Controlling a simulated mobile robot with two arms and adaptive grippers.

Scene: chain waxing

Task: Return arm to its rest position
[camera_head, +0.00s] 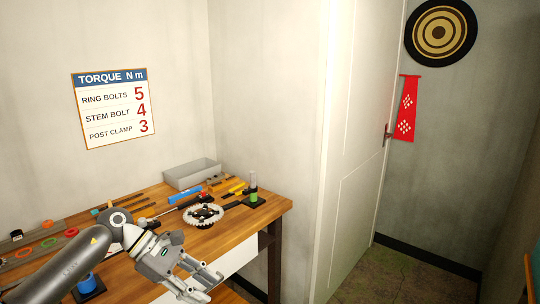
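My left arm comes in from the left, low in the picture. Its gripper (210,286) hangs in front of the wooden workbench (243,227), near the drawer front. The two fingers are spread apart, with nothing visible between them. My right gripper is not in view. My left arm hides part of the bench top.
On the bench lie a chainring with crank (203,215), a grey bin (192,174), a green-and-grey bottle-like item (253,188), a blue item (88,283) and several tools. A white door (360,140) stands right. The floor (385,276) beyond the bench is clear.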

